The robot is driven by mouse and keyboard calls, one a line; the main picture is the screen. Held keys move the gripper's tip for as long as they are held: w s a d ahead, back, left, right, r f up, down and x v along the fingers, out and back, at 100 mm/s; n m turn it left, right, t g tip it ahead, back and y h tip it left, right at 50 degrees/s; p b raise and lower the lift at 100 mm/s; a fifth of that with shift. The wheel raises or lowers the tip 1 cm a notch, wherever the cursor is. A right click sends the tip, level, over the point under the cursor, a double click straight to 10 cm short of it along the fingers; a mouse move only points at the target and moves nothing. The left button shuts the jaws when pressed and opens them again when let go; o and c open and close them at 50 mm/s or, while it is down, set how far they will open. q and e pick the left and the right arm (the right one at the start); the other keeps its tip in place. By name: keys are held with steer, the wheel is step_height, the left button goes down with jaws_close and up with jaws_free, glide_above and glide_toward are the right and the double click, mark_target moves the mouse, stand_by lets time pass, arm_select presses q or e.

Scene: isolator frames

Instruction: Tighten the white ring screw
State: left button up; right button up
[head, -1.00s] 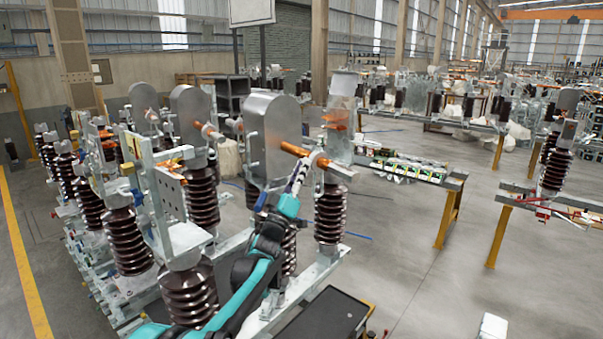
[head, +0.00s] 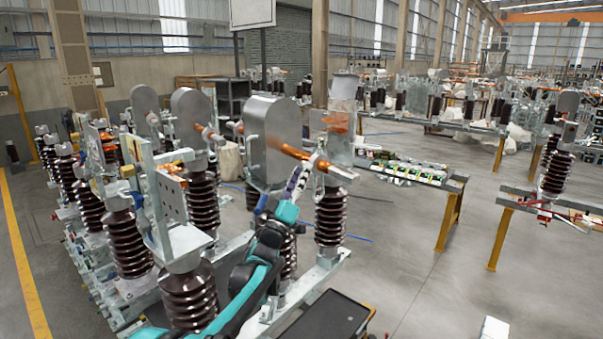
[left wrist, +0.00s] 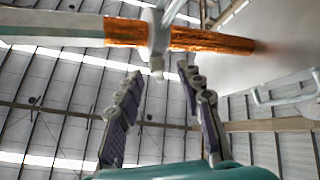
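The white ring screw is a small pale fitting on the copper-and-grey bar; in the head view it (head: 319,166) sits just right of my left fingertips. In the left wrist view the pale ring screw (left wrist: 157,62) hangs below the copper bar (left wrist: 215,41), above the gap between the fingers. My left gripper (head: 304,168) reaches up from below. Its two dark fingers stand apart in the left wrist view (left wrist: 161,78), with nothing between their pads. The fingertips are close to the screw; I cannot tell whether they touch it. My right gripper is not in view.
A large rounded grey metal plate (head: 266,140) stands left of the screw. Brown ribbed insulators (head: 331,215) rise around my left arm on the metal frame. A worktable (head: 440,181) with parts stands to the right. Grey floor (head: 400,255) is open between.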

arm_select(q)
steer(key=v, duration=1.1)
